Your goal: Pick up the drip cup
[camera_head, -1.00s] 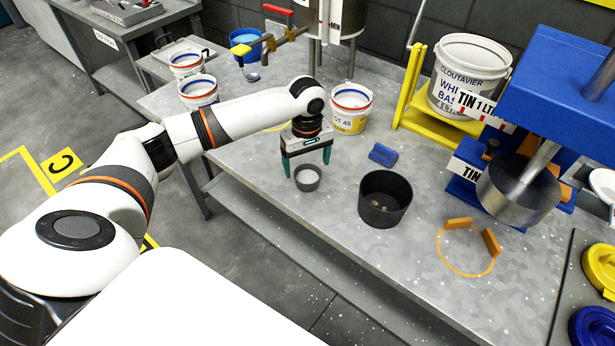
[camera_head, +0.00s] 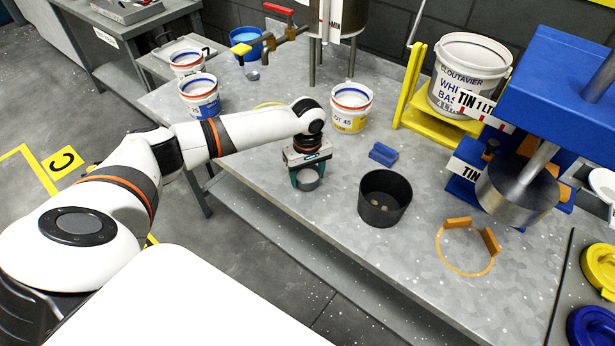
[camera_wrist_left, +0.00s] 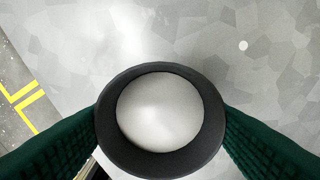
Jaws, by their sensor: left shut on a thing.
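The drip cup (camera_head: 307,178) is a small dark grey round cup at the front edge of the grey worktable. My left gripper (camera_head: 308,174) is down around it, with one green finger on each side. In the left wrist view the cup (camera_wrist_left: 160,162) shows from above, with a dark rim and a pale inside. The green fingers of the left gripper (camera_wrist_left: 160,130) touch its wall on both sides. I cannot tell whether the cup's base rests on the table. My right gripper is not in view.
A larger black pot (camera_head: 385,199) stands to the right of the cup. A blue block (camera_head: 383,153) and a white pail (camera_head: 350,108) are behind. An orange ring (camera_head: 466,250) lies at right, below a blue press (camera_head: 560,95). The worktable (camera_head: 340,230) is bare in front of the pot.

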